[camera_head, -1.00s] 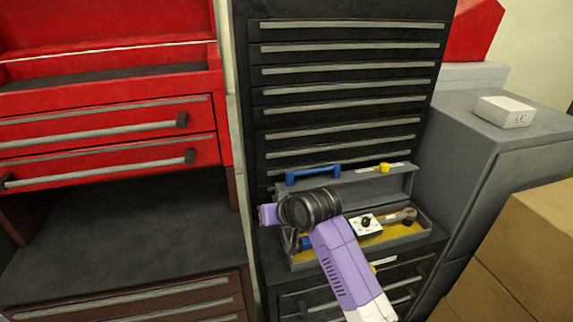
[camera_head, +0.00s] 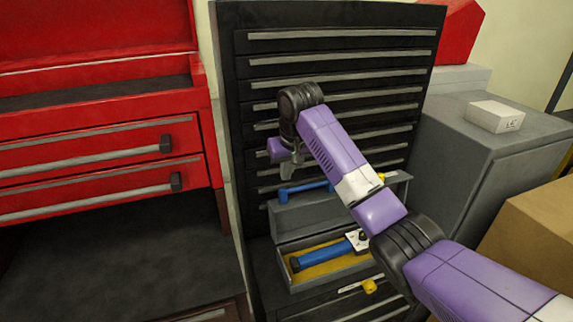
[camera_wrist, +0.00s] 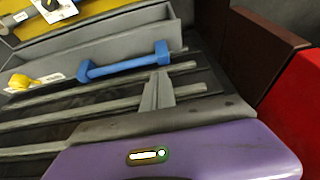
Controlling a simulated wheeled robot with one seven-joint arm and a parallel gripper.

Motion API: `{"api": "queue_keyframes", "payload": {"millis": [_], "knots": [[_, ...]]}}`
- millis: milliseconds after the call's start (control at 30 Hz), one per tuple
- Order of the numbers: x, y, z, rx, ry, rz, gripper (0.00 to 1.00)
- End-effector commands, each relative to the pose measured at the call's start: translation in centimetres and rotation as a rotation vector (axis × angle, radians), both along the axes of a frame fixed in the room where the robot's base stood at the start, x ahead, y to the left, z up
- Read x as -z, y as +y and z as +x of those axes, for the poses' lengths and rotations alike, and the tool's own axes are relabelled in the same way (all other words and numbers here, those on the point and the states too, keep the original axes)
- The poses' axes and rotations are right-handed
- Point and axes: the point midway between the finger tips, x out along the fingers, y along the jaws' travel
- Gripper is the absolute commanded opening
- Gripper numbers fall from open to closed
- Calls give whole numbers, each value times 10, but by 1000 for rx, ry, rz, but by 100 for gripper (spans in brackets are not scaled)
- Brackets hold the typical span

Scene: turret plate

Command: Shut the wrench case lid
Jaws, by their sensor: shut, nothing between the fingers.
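The grey wrench case (camera_head: 283,275) stands open, its lid (camera_head: 340,205) raised roughly upright at the back, close to the black drawers. A blue handle (camera_head: 303,190) sits on the lid's top edge; it also shows in the wrist view (camera_wrist: 125,62). A yellow latch (camera_wrist: 20,82) is on the same edge. Inside, a blue-handled wrench (camera_head: 325,254) lies on yellow lining (camera_head: 330,266); my arm hides the right part. My gripper (camera_head: 290,170) is above the lid's left part. In the wrist view my gripper (camera_wrist: 157,82) is shut and empty, its tips near the handle; contact is unclear.
A tall black drawer cabinet (camera_head: 330,70) with grey pulls rises behind the case. A red tool chest (camera_head: 100,150) stands left. A grey cabinet (camera_head: 440,125) with a white box (camera_head: 494,116) and a cardboard box (camera_head: 530,220) stand right.

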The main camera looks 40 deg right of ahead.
Motion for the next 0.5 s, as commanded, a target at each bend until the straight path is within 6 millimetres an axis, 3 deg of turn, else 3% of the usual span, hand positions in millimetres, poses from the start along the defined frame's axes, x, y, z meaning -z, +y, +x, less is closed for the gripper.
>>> {"api": "queue_keyframes", "payload": {"millis": [200, 500], "knots": [[32, -3, 11, 0, 2, 1, 0], [50, -5, 18, -1, -2, 0, 0]]}}
